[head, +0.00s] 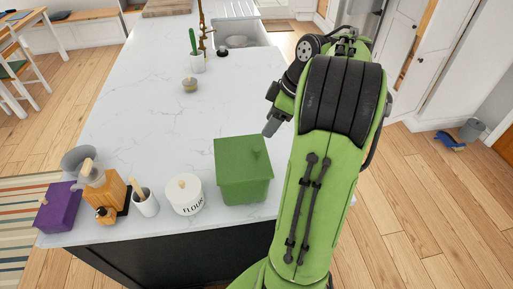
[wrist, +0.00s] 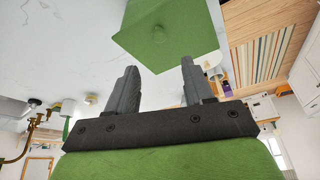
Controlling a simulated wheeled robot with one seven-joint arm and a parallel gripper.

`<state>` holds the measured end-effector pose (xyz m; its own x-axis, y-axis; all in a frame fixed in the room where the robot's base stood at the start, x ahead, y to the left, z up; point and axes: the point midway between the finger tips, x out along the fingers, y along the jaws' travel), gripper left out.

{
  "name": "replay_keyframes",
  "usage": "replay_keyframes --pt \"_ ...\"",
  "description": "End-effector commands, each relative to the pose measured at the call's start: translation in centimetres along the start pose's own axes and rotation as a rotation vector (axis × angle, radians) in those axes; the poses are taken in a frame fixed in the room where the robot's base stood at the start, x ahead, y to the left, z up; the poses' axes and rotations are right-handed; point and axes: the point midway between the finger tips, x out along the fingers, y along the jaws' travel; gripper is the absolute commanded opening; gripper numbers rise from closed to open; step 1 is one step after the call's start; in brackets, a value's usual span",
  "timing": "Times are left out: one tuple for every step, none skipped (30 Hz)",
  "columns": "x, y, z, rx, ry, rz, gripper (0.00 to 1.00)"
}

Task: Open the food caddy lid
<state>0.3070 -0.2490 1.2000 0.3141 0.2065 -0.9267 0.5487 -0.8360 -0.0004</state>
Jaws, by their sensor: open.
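The food caddy (head: 243,187) is a green square bin near the front edge of the white marble counter.
A small jar (head: 190,86) stands farther back. The counter's middle is clear.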

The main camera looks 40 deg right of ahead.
Motion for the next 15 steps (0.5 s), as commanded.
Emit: replay_keyframes --pt "2.0 -0.1 0.2 0.0 0.001 -0.003 0.52" --pt "2.8 -0.1 0.2 0.0 0.0 -0.003 0.52" --pt "3.8 -0.1 0.2 -0.001 0.001 -0.003 0.52" --pt "4.5 -0.1 0.2 0.001 0.001 -0.003 0.52" --pt "5.3 -0.1 0.2 -0.001 0.001 -0.004 0.52" --pt "6.2 -0.1 0.2 0.0 0.0 -0.003 0.52" --pt "6.9 -0.1 0.1 0.0 0.001 -0.004 0.52" --pt "7.5 -0.1 0.1 0.001 0.001 -0.003 0.52" --pt "8.3 -0.1 0.1 0.001 0.0 -0.003 0.52" --pt "8.8 -0.1 0.1 0.0 0.0 -0.002 0.52" --pt "9.2 0.0 0.1 0.002 0.0 -0.002 0.52" --pt "9.6 0.0 0.1 0.002 0.001 -0.001 0.52" --pt "9.9 0.0 0.1 0.002 0.001 -0.001 0.52" --pt "10.1 0.0 0.1 0.002 0.0 0.0 0.52" --pt "10.3 0.0 0.1 0.001 0.0 0.0 0.52"
